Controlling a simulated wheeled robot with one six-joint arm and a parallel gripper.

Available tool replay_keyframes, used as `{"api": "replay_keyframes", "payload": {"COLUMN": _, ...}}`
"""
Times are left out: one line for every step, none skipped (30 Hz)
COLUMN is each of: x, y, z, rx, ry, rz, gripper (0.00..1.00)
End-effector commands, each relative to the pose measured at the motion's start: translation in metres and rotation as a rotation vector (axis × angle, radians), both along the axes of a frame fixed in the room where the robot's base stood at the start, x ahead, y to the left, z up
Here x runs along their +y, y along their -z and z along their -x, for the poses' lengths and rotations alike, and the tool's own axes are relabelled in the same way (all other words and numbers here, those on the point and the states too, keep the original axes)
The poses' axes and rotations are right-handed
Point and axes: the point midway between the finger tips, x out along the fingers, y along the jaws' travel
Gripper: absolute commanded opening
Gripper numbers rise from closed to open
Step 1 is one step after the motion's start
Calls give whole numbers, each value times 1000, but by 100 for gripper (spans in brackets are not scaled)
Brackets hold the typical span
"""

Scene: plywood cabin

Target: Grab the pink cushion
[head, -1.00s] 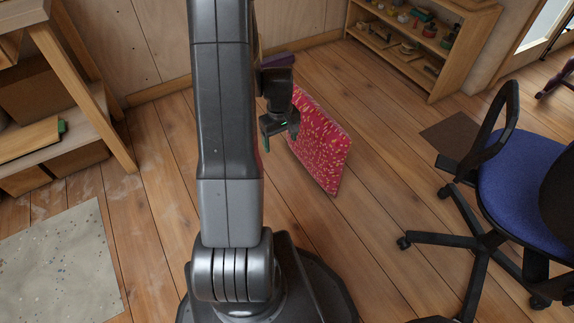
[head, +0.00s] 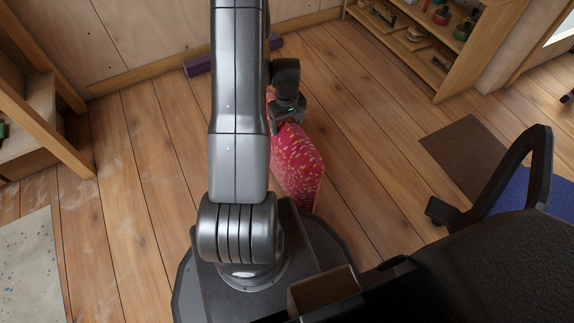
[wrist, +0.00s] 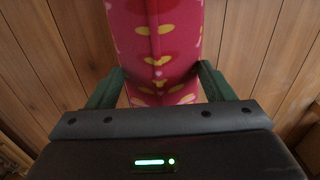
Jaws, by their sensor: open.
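The pink cushion (head: 297,165) has yellow and pale flecks and stands on edge on the plank floor, partly hidden by my arm and gripper in the head view. My gripper (head: 287,116) is at the cushion's upper edge. In the wrist view the cushion's seamed edge (wrist: 158,45) runs up the middle of the picture. The green fingers of my gripper (wrist: 160,90) are apart, one on each side of this edge. I cannot tell whether they touch it.
A blue office chair (head: 505,200) stands close on the right. A wooden shelf (head: 440,50) with small items is at the back right. A brown mat (head: 470,150) lies on the floor.

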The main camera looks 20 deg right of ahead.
Motion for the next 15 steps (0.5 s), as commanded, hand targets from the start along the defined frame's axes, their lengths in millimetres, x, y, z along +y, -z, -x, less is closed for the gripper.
{"api": "replay_keyframes", "payload": {"x": 0, "y": 2, "z": 0, "rx": -1, "ry": 0, "rz": 1, "gripper": 75}}
{"api": "replay_keyframes", "payload": {"x": 0, "y": 2, "z": 0, "rx": -1, "ry": 0, "rz": 1, "gripper": 75}}
{"api": "replay_keyframes", "payload": {"x": 0, "y": 1, "z": 0, "rx": -1, "ry": 0, "rz": 1, "gripper": 75}}
{"api": "replay_keyframes", "payload": {"x": 0, "y": 1, "z": 0, "rx": -1, "ry": 0, "rz": 1, "gripper": 75}}
{"api": "replay_keyframes", "payload": {"x": 0, "y": 1, "z": 0, "rx": -1, "ry": 0, "rz": 1, "gripper": 75}}
{"api": "replay_keyframes", "payload": {"x": 0, "y": 1, "z": 0, "rx": -1, "ry": 0, "rz": 1, "gripper": 75}}
{"api": "replay_keyframes", "payload": {"x": 0, "y": 1, "z": 0, "rx": -1, "ry": 0, "rz": 1, "gripper": 69}}
{"api": "replay_keyframes", "payload": {"x": 0, "y": 1, "z": 0, "rx": -1, "ry": 0, "rz": 1, "gripper": 63}}
{"api": "replay_keyframes", "payload": {"x": 0, "y": 1, "z": 0, "rx": -1, "ry": 0, "rz": 1, "gripper": 55}}
{"api": "replay_keyframes", "payload": {"x": 0, "y": 1, "z": 0, "rx": -1, "ry": 0, "rz": 1, "gripper": 49}}
{"api": "replay_keyframes", "payload": {"x": 0, "y": 1, "z": 0, "rx": -1, "ry": 0, "rz": 1, "gripper": 44}}
{"api": "replay_keyframes", "payload": {"x": 0, "y": 1, "z": 0, "rx": -1, "ry": 0, "rz": 1, "gripper": 36}}
{"api": "replay_keyframes", "payload": {"x": 0, "y": 1, "z": 0, "rx": -1, "ry": 0, "rz": 0, "gripper": 30}}
{"api": "replay_keyframes", "payload": {"x": 0, "y": 1, "z": 0, "rx": -1, "ry": 0, "rz": 0, "gripper": 24}}
{"api": "replay_keyframes", "payload": {"x": 0, "y": 1, "z": 0, "rx": -1, "ry": 0, "rz": 0, "gripper": 16}}
